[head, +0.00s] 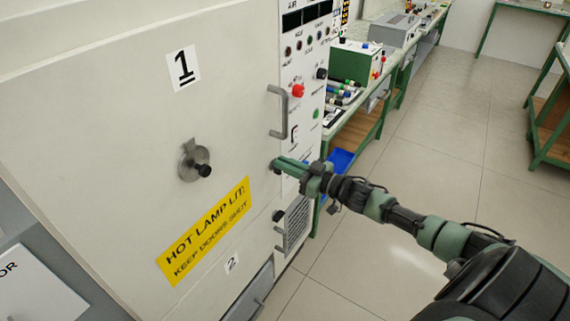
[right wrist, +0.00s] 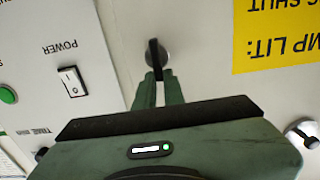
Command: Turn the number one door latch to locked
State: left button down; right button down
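The number one door (head: 110,110) is a large cream panel with a black 1 on a white label (head: 183,68). Its latch (head: 275,166) is a small dark lever at the door's right edge, mostly hidden by my right gripper in the head view. In the right wrist view the latch (right wrist: 153,52) is a black lever on a round silver base. My right gripper (head: 284,164) has its two green fingers close on either side of the lever, seemingly touching it. Lock markings are not visible. My left gripper is not in view.
A round metal plate with a black knob (head: 194,162) sits on the door, above a yellow warning label (head: 205,232). A grey handle (head: 279,112) stands out above my gripper. A control panel (head: 304,70) and a bench lie to the right. The floor is clear.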

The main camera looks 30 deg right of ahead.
jog(key=shift+a+n, duration=0.1)
jog(key=shift+n, duration=0.3)
jog(key=n, duration=0.3)
jog(key=shift+s+a+f+n, duration=0.1)
jog(key=shift+s+a+n, duration=0.05)
jog(key=shift+a+n, duration=0.2)
jog(key=n, duration=0.1)
jog(key=n+b, duration=0.1)
jog(key=n, duration=0.2)
jog(key=shift+s+a+f+n, duration=0.15)
jog(key=shift+a+f+n, duration=0.1)
jog(key=shift+a+f, duration=0.15)
jog(key=n, duration=0.1)
jog(key=n+b, duration=0.1)
jog(key=n, duration=0.1)
jog(key=n+b, duration=0.1)
jog(key=shift+s+a+f+n, duration=0.15)
jog(key=shift+a+f+n, duration=0.15)
jog(key=shift+f, duration=0.1)
jog(key=shift+f+n+b, duration=0.2)
jog(key=shift+n+b, duration=0.5)
jog(key=shift+n, duration=0.4)
jog(key=shift+f+n+b, duration=0.15)
jog(key=shift+n+b, duration=0.5)
jog(key=shift+n, duration=0.45)
jog(key=c, duration=1.5)
grip_release()
